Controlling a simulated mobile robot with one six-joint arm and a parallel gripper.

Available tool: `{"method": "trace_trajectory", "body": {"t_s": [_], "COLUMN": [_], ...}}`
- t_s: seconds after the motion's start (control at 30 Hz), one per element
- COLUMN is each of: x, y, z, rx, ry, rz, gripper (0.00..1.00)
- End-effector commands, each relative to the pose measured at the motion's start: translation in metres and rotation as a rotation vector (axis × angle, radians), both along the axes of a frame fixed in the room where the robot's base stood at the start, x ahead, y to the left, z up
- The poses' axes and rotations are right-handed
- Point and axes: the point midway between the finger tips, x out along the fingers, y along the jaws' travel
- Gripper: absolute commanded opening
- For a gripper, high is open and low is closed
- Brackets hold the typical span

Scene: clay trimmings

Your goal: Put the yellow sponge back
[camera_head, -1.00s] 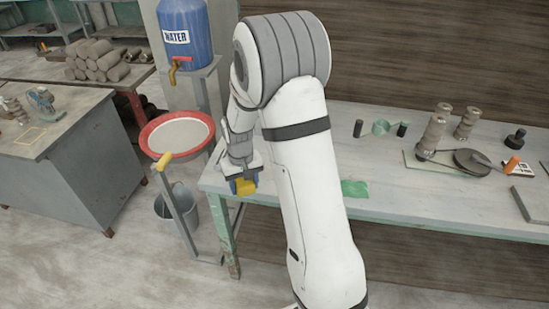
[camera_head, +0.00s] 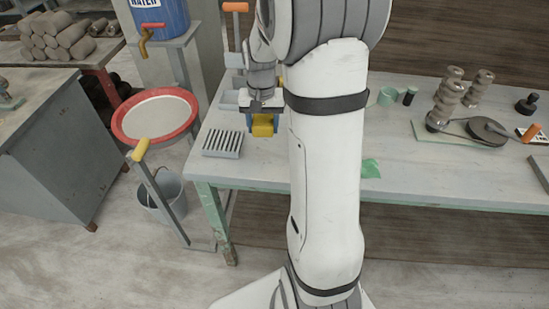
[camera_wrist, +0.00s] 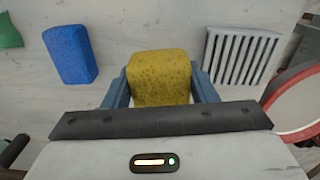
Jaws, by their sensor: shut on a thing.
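The yellow sponge (camera_head: 263,126) is between the fingers of my gripper (camera_head: 263,122), which is shut on it, at the left end of the bench in the head view. The sponge also shows in the wrist view (camera_wrist: 160,78), with a blue finger on each side. Whether it touches the bench top cannot be told. A grey slotted rack (camera_head: 222,143) lies on the bench just left of the gripper, and it shows at the upper right in the wrist view (camera_wrist: 242,55). A blue sponge-like block (camera_wrist: 70,54) lies on the bench at the upper left of the wrist view.
The bench (camera_head: 250,175) has a green cloth (camera_head: 370,168) near its front edge, partly behind my arm. Stacked clay pieces (camera_head: 470,90) stand farther right.

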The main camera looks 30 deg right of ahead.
Motion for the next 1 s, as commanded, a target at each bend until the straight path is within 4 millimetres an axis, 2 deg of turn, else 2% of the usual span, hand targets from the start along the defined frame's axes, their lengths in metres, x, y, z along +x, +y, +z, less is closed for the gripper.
{"method": "trace_trajectory", "body": {"t_s": [0.03, 0.17, 0.4, 0.63, 0.8, 1.0], "x": [-0.006, -0.013, -0.015, -0.014, -0.014, -0.013], "y": [-0.011, -0.021, -0.021, -0.021, -0.021, -0.021], "z": [-0.001, -0.005, -0.045, -0.064, -0.088, -0.092], "rx": [-0.001, 0.001, 0.002, 0.001, 0.001, 0.0], "ry": [-0.003, 0.003, 0.006, 0.003, 0.005, 0.001], "rz": [-0.046, -0.102, -0.105, -0.104, -0.104, -0.104], "gripper": [0.27, 0.27, 0.27, 0.27, 0.27, 0.27]}}
